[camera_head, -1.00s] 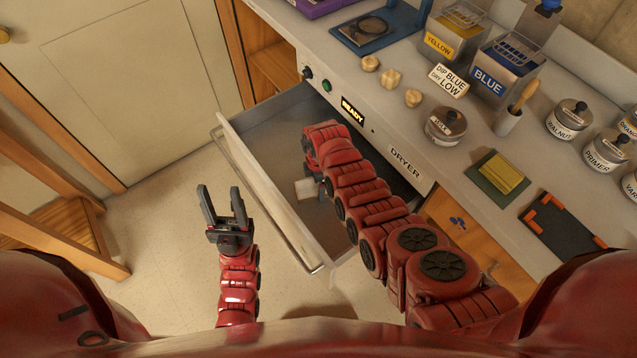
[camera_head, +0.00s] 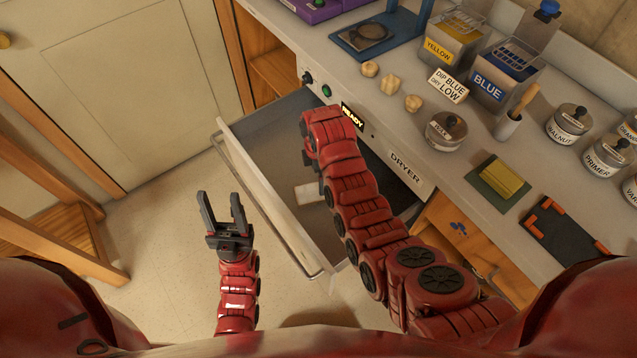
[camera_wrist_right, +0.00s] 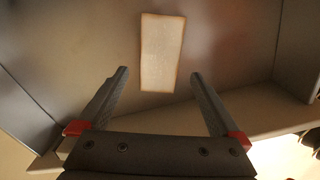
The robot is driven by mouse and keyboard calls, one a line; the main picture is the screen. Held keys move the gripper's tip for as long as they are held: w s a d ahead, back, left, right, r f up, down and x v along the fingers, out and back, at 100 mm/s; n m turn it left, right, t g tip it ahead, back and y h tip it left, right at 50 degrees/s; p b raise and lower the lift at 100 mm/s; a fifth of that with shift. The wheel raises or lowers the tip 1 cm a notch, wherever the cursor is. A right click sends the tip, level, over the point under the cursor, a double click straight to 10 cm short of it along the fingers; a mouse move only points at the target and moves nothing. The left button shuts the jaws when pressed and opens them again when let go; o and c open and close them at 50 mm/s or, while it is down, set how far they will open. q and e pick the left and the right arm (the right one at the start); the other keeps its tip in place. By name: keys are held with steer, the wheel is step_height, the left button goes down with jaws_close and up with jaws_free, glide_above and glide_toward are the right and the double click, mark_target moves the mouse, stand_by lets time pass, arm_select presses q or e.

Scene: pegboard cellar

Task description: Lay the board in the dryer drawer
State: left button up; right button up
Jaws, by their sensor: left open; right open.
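The board (camera_head: 308,193) is a small pale rectangle. It lies on the floor of the open dryer drawer (camera_head: 262,197), partly hidden by my right arm in the head view. In the right wrist view the whole board (camera_wrist_right: 162,52) shows, flat and apart from the fingers.
The dryer counter (camera_head: 400,125) carries wooden knobs (camera_head: 389,84), a blue dip tank (camera_head: 503,75), a yellow dip tank (camera_head: 449,42) and several lidded jars. A lit READY display (camera_head: 352,116) is on the dryer front.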

steer(key=shift+r, duration=2.15)
steer(key=shift+s+f, duration=0.1)
